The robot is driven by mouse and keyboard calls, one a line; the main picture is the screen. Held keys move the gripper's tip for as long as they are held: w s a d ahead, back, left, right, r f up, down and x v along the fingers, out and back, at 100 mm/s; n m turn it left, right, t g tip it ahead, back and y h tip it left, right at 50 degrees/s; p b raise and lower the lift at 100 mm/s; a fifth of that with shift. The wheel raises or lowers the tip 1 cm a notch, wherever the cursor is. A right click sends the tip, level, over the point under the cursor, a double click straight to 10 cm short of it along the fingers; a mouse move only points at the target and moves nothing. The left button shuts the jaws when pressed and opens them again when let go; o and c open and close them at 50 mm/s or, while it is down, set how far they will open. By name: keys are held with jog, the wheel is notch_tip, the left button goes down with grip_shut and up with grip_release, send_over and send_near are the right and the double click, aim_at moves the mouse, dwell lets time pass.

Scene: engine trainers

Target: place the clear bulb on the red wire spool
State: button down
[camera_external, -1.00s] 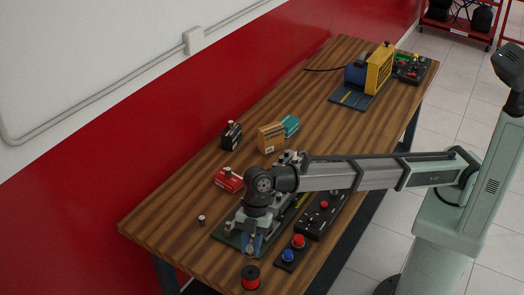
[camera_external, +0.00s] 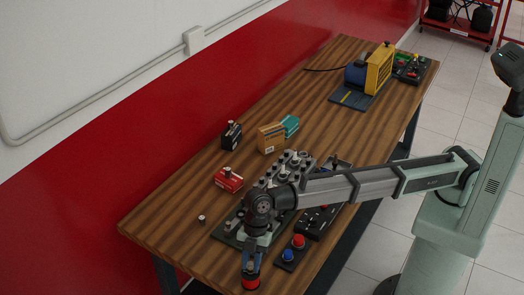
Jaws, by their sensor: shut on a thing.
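The red wire spool (camera_external: 250,284) stands upright near the table's front left corner, and its top is mostly hidden by my gripper. My gripper (camera_external: 251,268) points down directly over the spool, with its fingertips at or just above the spool's top. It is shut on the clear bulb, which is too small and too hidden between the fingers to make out. Whether the bulb touches the spool I cannot tell.
A block with a red and a blue button (camera_external: 293,252) stands right of my gripper. The engine trainer (camera_external: 290,170) lies behind my wrist. A small white-topped cylinder (camera_external: 201,221) and a red box (camera_external: 228,180) stand to the left. Bare wood lies left of the spool.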

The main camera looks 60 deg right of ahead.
jog(key=c, duration=0.9)
grip_release()
jog(key=shift+f, duration=0.1)
jog(key=v, duration=1.2)
